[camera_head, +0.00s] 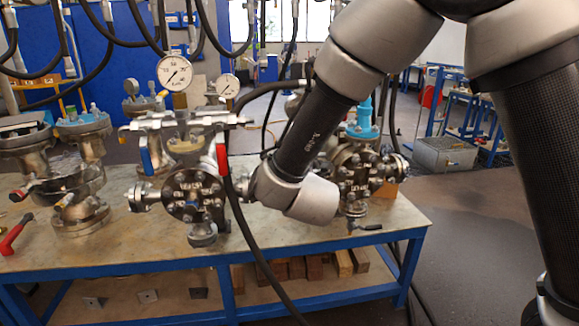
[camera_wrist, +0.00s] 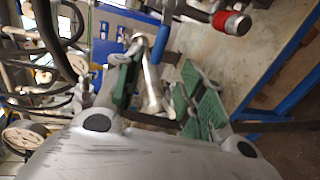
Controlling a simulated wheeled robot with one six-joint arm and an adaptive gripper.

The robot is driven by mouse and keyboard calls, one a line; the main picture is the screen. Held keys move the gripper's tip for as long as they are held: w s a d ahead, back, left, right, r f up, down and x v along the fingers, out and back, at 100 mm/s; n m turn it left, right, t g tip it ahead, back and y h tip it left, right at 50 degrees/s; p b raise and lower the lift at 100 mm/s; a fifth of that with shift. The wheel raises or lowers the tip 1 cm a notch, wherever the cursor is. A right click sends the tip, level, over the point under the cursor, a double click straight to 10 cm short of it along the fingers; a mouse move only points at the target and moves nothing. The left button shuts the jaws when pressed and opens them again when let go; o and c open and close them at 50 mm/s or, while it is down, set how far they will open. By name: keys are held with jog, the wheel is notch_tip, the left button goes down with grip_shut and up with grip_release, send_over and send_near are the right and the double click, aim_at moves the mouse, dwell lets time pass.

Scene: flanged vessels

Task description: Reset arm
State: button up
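My gripper (camera_wrist: 165,68) shows in the wrist view with its two green-padded fingers spread apart. The gap between them appears empty; a blurred silver pipe or fitting (camera_wrist: 150,88) shows beyond it, and I cannot tell how far off. In the head view my arm reaches down from the upper right across the bench. Its silver wrist end is in front of the flanged vessels, and the fingers are hidden there. A flanged vessel (camera_head: 190,190) stands left of my wrist, and another (camera_head: 362,175) stands partly behind my arm.
The blue-framed bench (camera_head: 130,255) holds more flanged vessels (camera_head: 72,185) at left. Pressure gauges (camera_head: 175,73), a red valve handle (camera_head: 221,155) and a blue one (camera_head: 146,160) rise near the wrist. Black hoses hang around. Floor (camera_head: 460,230) right of the bench is clear.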

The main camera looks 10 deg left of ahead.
jog(key=s+a+f+m+g+y, duration=0.2)
jog(key=s+f+m+g, duration=0.4)
jog(key=s+f+g, duration=0.35)
jog(key=s+d+r+m+h, duration=0.2)
jog(key=s+d+r+m, duration=0.3)
jog(key=d, duration=1)
jog(key=s+d+r+m+g+h, duration=0.1)
jog(key=s+d+r+m, duration=0.4)
jog(key=d, duration=1)
jog(key=s+d+r+m+h, duration=0.3)
jog(key=s+d+r+m, duration=0.2)
jog(key=d, duration=1)
notch_tip(320, 180, up, 2)
jog(key=s, duration=0.2)
jog(key=shift+s+d, duration=0.35)
